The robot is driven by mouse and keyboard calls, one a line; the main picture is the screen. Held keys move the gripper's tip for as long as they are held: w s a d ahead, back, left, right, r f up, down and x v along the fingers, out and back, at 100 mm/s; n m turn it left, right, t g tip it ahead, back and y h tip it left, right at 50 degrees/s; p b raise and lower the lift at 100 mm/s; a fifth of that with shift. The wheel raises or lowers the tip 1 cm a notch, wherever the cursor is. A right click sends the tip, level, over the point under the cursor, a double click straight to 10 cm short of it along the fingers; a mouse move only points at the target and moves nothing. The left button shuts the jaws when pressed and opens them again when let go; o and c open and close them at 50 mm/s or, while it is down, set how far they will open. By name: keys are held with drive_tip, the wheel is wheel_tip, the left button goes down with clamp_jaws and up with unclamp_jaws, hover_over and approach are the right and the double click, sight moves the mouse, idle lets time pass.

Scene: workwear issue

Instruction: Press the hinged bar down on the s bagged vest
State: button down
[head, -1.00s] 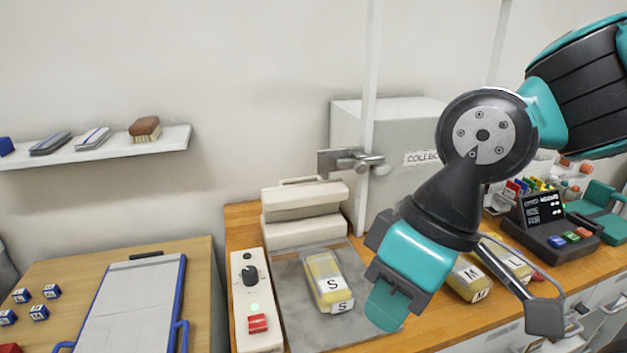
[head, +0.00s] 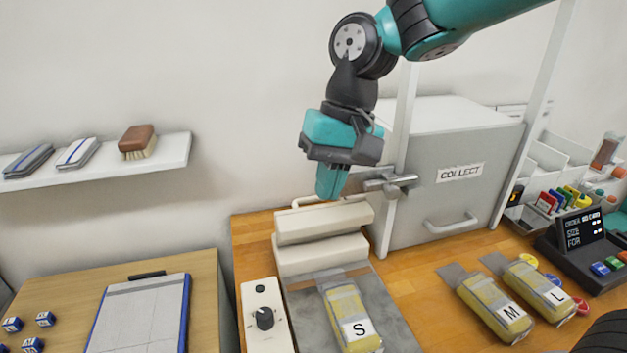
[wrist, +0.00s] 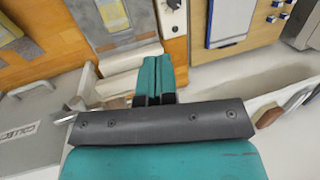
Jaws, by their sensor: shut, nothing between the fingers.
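The S bagged vest (head: 352,317), yellow in a clear bag with an S label, lies on the grey plate (head: 393,308) of the sealer. Its far end points toward the hinged bar (head: 325,222), a cream bar that stands raised over the cream base (head: 322,254). No contact with the bar is clear. In the wrist view my shut fingers (wrist: 155,80) partly hide the bar, and the vest (wrist: 112,14) shows beyond them.
A control panel with a black knob (head: 265,318) stands left of the plate. The grey COLLECT locker (head: 450,190) with a metal latch (head: 390,184) is close right of my gripper. Bagged M (head: 495,306) and L (head: 540,290) vests lie to the right. A shelf (head: 172,158) hangs at left.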

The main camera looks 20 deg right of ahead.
drive_tip(key=w+r+m+p, duration=0.25)
drive_tip(key=w+m, duration=0.25)
drive_tip(key=w, duration=0.5)
drive_tip(key=m+g+h+p, duration=0.2)
drive_tip(key=m+p, duration=0.4)
drive_tip(key=m, duration=0.2)
hover_over(321, 222)
drive_tip(key=w+a, duration=0.1)
drive_tip(key=w, duration=0.6)
wheel_tip(321, 222, down, 6)
drive_tip(key=w+f+m+b, duration=0.1)
drive_tip(key=f, duration=0.1)
drive_tip(key=w+d+f+m+b, duration=0.1)
drive_tip(key=f+m, duration=0.1)
drive_tip(key=f, duration=0.1)
drive_tip(key=d+f+m+h+b, duration=0.1)
drive_tip(key=f+m, duration=0.1)
drive_tip(key=f, duration=0.1)
drive_tip(key=shift+w+d+f+g+b, duration=0.1)
drive_tip(key=shift+w+f+g+b, duration=0.05)
drive_tip(key=shift+w+g+b, duration=0.2)
drive_tip(key=x, duration=0.6)
drive_tip(key=shift+f, duration=0.2)
drive_tip(key=shift+s, duration=0.1)
